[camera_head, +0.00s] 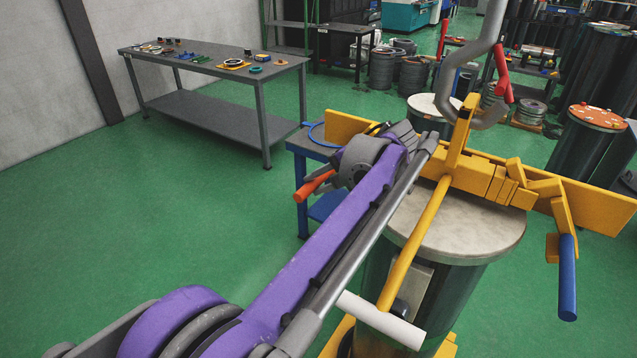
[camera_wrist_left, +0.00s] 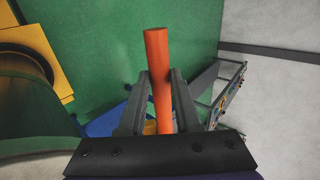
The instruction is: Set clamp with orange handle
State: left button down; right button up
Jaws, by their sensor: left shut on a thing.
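The orange handle (camera_head: 314,187) sticks out to the left of my left gripper (camera_head: 335,178) in the head view. In the left wrist view the orange handle (camera_wrist_left: 159,75) stands between the two dark fingers of my left gripper (camera_wrist_left: 160,98). The left gripper is shut on it. The yellow clamp frame (camera_head: 480,178) lies across the pale top of a flanged cylinder (camera_head: 470,235). Where the orange handle joins the clamp is hidden behind my purple left arm. My right gripper is not in view.
A blue handle (camera_head: 567,280) hangs at the clamp's right end, and a white handle (camera_head: 380,320) is at front. A grey hook (camera_head: 488,110) hangs above. A blue table (camera_head: 310,150) stands behind my gripper, and a grey workbench (camera_head: 215,72) farther left. Green floor at left is clear.

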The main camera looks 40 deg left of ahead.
pick_arm(q)
jog(key=shift+r, duration=0.15)
jog(key=c, duration=0.6)
grip_release()
jog(key=v, duration=1)
jog(key=shift+d+r, duration=0.25)
jog(key=shift+f, duration=0.1)
